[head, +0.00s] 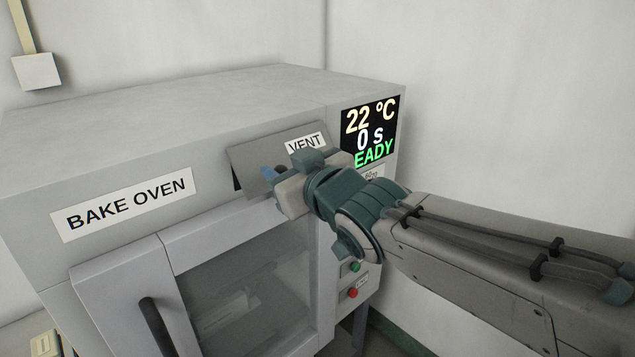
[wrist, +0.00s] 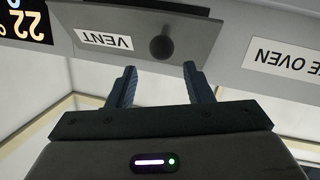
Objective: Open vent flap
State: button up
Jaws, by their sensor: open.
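The vent flap (head: 255,155) is a grey plate labelled VENT on the upper front of the bake oven (head: 240,95). A dark gap shows at its left end, so it appears tilted out from the oven front. The flap (wrist: 200,28) also shows in the wrist view, which is upside down, with a dark round knob (wrist: 163,48) on it. My gripper (head: 270,173) is in front of the flap and hides part of it. In the wrist view my gripper (wrist: 160,74) is open and empty, its fingers apart with the knob just beyond and between the tips.
The oven door (head: 245,290) with a glass window and a dark handle (head: 157,325) is below the flap. A display (head: 370,132) reads 22 °C, 0 s and a partly hidden READY. Green and red buttons (head: 352,293) are below it. Free space lies right of the oven.

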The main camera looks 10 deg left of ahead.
jog(key=b+v, duration=0.2)
jog(key=v, duration=1)
jog(key=shift+s+d, duration=0.1)
jog(key=c, duration=0.5)
jog(key=shift+f+b, duration=0.2)
jog(key=shift+b, duration=0.25)
jog(key=c, duration=0.5)
jog(key=w+f+n+t+y+b, duration=0.1)
jog(key=w+f+n+b, duration=0.1)
jog(key=n+b, duration=0.2)
jog(key=w+a+f+n+t+y+b, duration=0.1)
jog(key=w+f+n+b, duration=0.1)
jog(key=n+b, duration=0.3)
jog(key=w+a+f+n+t+b, duration=0.1)
jog(key=w+f+n+b, duration=0.1)
jog(key=n+b, duration=0.3)
jog(key=shift+w+n+y, duration=0.2)
jog(key=shift+n+y, duration=0.2)
grip_shut()
jog(key=w+f+n+y+b, duration=0.55)
jog(key=f+n+b, duration=0.35)
jog(key=n+b, duration=0.9)
jog(key=w+a+r+n+p, duration=0.2)
jog(key=w+a+r+p, duration=0.2)
jog(key=a+r+p, duration=0.1)
jog(key=shift+w+a+r+n, duration=0.3)
jog(key=shift+a+r+n, duration=0.1)
jog(key=shift+a, duration=0.2)
